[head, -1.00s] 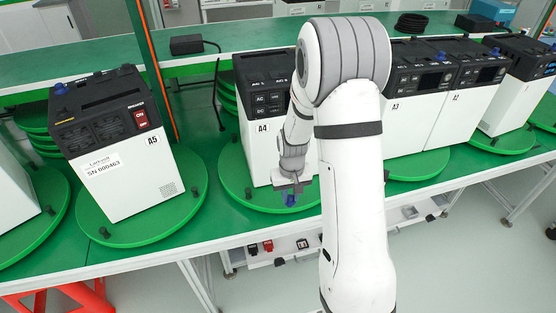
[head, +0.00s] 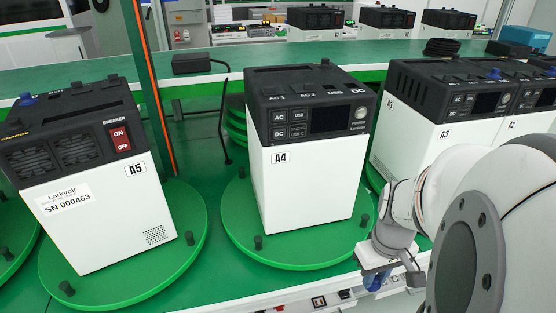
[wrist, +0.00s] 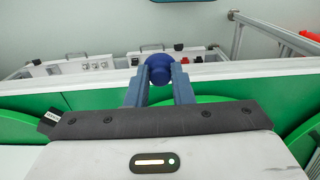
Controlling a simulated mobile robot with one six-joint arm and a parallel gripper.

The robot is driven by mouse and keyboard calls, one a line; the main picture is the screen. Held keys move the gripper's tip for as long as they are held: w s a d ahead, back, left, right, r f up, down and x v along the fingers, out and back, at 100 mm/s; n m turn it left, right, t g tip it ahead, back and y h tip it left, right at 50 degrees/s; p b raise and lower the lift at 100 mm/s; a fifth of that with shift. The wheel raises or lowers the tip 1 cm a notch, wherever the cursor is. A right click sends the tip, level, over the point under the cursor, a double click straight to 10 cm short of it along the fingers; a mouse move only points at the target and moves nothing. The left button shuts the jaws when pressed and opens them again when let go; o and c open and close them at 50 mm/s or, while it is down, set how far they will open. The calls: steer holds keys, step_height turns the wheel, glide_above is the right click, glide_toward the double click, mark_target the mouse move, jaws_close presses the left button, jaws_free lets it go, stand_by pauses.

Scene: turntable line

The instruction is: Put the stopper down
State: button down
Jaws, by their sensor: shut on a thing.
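My gripper (head: 376,280) is at the lower right of the head view, by the front edge of the green bench, in front of the units A4 and A3. In the wrist view my gripper (wrist: 158,85) is shut on a dark blue round stopper (wrist: 158,66) between its two grey fingers. The stopper also shows as a small blue patch under the gripper in the head view (head: 374,283). In the wrist view the stopper appears over the bench's white front edge. Part of the gripper is hidden behind my arm in the head view.
Unit A4 (head: 308,190) stands on a green turntable (head: 290,262) with black pegs. Unit A5 (head: 100,215) stands on another turntable (head: 125,292) to the left, and unit A3 (head: 410,150) to the right. Below the bench edge is a shelf with small parts (wrist: 80,66).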

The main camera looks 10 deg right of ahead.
steer(key=w+p, duration=0.1)
steer(key=w, duration=0.4)
steer(key=w+p, duration=0.2)
steer(key=w, duration=0.4)
steer(key=w+p, duration=0.2)
steer(key=w, duration=0.4)
steer(key=shift+a+r, duration=0.1)
steer(key=shift+a, duration=0.3)
steer(key=shift+w+f, duration=0.2)
steer(key=shift+w, duration=0.05)
steer(key=shift+f+p, duration=0.3)
steer(key=shift+f, duration=1.3)
steer(key=shift+f, duration=0.25)
steer(key=c, duration=1.3)
jaws_free()
steer(key=shift+r, duration=0.1)
steer(key=shift+o, duration=0.2)
